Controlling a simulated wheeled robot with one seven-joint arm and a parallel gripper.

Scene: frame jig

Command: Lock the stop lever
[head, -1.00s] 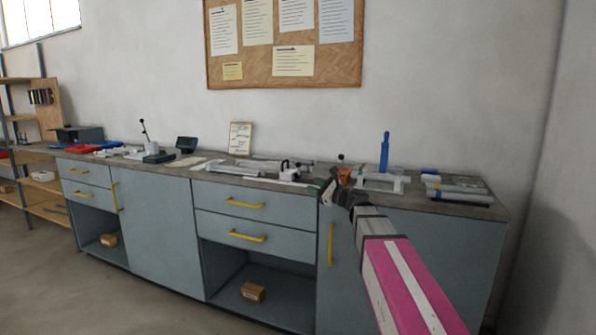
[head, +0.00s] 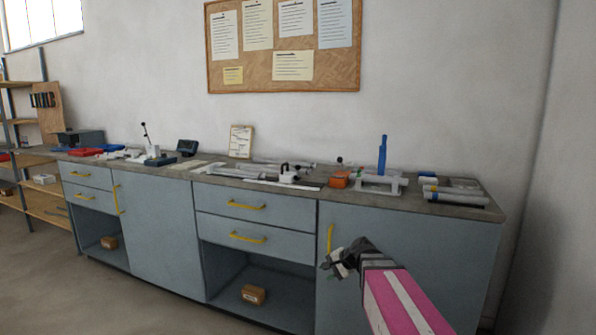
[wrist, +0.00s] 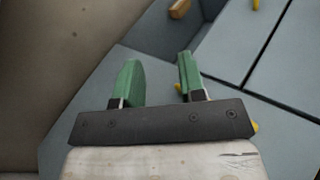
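Several levers stand on the workbench in the head view, and I cannot tell for sure which is the stop lever. A blue upright handle (head: 382,155) rises at a white frame-like fixture (head: 378,184) on the right part of the bench. A small dark ball knob (head: 339,160) shows left of it. A white block with a black handle (head: 289,174) sits further left. My gripper (head: 334,262) is in front of the cabinet door, below the bench top and away from the levers. In the wrist view its green fingers (wrist: 158,78) are apart with nothing between them.
The grey workbench top (head: 440,210) runs along the wall. An orange block (head: 339,181) lies near the fixture, and grey bars (head: 455,198) lie at the right end. Yellow door handles (head: 330,238) stick out in front. A black-knobbed lever (head: 146,132) stands far left.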

